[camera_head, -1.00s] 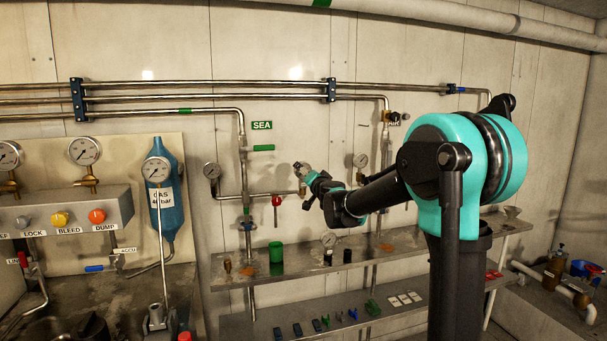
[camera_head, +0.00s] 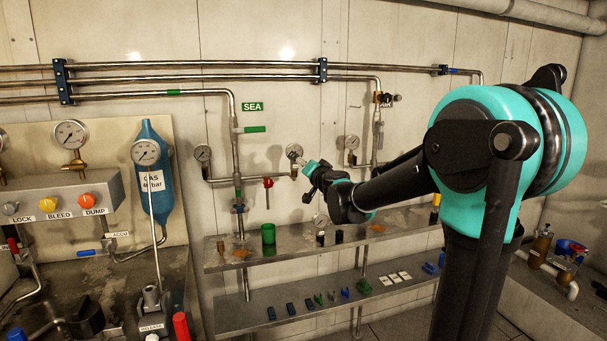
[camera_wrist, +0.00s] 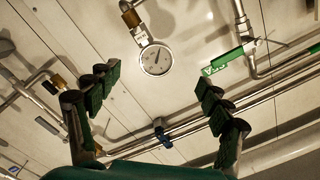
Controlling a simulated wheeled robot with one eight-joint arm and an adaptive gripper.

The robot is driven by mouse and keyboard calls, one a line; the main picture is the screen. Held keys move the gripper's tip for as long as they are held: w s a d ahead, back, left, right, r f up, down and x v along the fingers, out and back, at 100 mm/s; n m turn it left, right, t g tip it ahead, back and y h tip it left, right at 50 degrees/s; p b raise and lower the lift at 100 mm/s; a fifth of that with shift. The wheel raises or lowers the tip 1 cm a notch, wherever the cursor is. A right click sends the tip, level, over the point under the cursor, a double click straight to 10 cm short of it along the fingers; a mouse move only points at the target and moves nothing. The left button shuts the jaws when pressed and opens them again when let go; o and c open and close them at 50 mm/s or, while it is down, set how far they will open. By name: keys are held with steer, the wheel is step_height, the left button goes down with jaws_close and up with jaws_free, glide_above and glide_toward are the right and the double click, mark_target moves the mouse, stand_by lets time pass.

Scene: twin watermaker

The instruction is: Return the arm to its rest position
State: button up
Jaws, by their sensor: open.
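My arm, black and turquoise, stands at the right of the head view and reaches left toward the wall. My gripper (camera_head: 309,168) is at its end, small, in front of the wall piping. In the wrist view my gripper (camera_wrist: 158,92) shows two green-padded fingers spread wide apart with nothing between them. A round white gauge (camera_wrist: 156,59) on a pipe fitting lies beyond the fingers there. The same gauge seems to show in the head view (camera_head: 294,151), just up and left of the fingertips; whether they touch I cannot tell.
A green-handled valve (camera_head: 250,130) sits under the SEA sign (camera_head: 252,107). A red-handled valve (camera_head: 268,183) is left of my gripper. Below, an upper shelf (camera_head: 290,250) holds a green cup (camera_head: 268,234); a lower shelf (camera_head: 240,318) holds small parts. A gauge panel (camera_head: 75,195) stands left.

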steer(key=s+d+f+n+g+h, duration=0.1)
steer(key=s+d+f+g, duration=0.3)
steer(key=s+f, duration=0.7)
steer(key=s+d+f+n+g+h, duration=0.1)
steer(key=s+d+f+g+h, duration=0.2)
steer(key=s+d+f, duration=0.6)
steer(key=s+d+f+n+g+h, duration=0.2)
steer(key=s+d+f+g, duration=0.3)
steer(key=s+f, duration=0.9)
steer(key=s+d, duration=0.1)
steer(key=s, duration=0.3)
steer(key=shift+s+d+f, duration=0.15)
steer(key=shift+s+f, duration=0.15)
steer(key=shift+s, duration=0.05)
